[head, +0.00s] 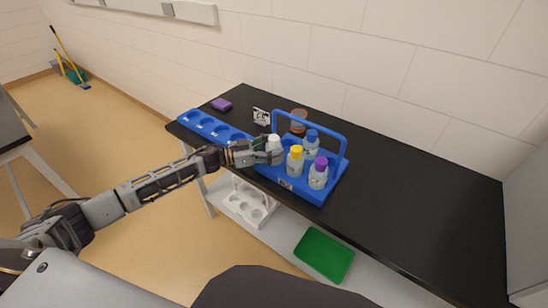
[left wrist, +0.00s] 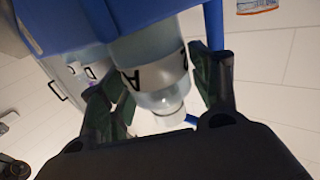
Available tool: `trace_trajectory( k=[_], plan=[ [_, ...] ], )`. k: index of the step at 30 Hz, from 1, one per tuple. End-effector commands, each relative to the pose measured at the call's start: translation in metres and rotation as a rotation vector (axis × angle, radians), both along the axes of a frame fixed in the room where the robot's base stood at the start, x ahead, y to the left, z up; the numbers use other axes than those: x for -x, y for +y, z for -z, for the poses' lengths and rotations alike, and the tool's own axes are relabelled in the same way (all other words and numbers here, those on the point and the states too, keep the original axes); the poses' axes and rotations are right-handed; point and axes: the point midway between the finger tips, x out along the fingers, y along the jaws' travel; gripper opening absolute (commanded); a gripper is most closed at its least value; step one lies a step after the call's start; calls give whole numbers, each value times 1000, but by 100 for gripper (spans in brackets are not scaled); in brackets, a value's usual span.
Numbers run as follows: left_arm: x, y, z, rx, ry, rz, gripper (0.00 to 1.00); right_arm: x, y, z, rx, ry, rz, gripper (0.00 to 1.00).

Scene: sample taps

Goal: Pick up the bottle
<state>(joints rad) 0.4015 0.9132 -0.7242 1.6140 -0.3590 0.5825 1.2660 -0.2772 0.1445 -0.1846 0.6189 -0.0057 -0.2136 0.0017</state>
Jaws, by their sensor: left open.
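A blue carrier (head: 322,193) with a tall handle stands on the black bench and holds several bottles. A white-capped bottle (head: 274,142) is at its left, a yellow-capped bottle (head: 295,163) in front, a purple-capped bottle (head: 318,174) at the right and a blue-capped bottle (head: 311,146) behind. My left gripper (head: 268,152) is at the white-capped bottle, hiding its lower part. In the left wrist view, a pale bottle with dark lettering (left wrist: 150,68) lies between the open fingers of my left gripper (left wrist: 160,92); firm contact cannot be told. My right gripper is not seen.
A blue rack with round holes (head: 212,127) is left of the carrier. A green tray (head: 324,254) and white rack (head: 250,203) are below. The bench's right side (head: 420,190) is clear.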

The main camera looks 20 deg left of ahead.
Motion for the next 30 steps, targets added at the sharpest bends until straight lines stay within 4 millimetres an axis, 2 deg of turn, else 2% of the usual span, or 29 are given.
trace_trajectory(
  k=[15, 25, 30],
  plan=[
    [-1, -1, 0, -1, -1, 0, 62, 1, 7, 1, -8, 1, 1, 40],
    [-1, -1, 0, -1, -1, 0, 20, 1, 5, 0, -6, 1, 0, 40],
    [-1, -1, -1, 0, -1, 0, 20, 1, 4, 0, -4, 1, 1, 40]
  ],
)
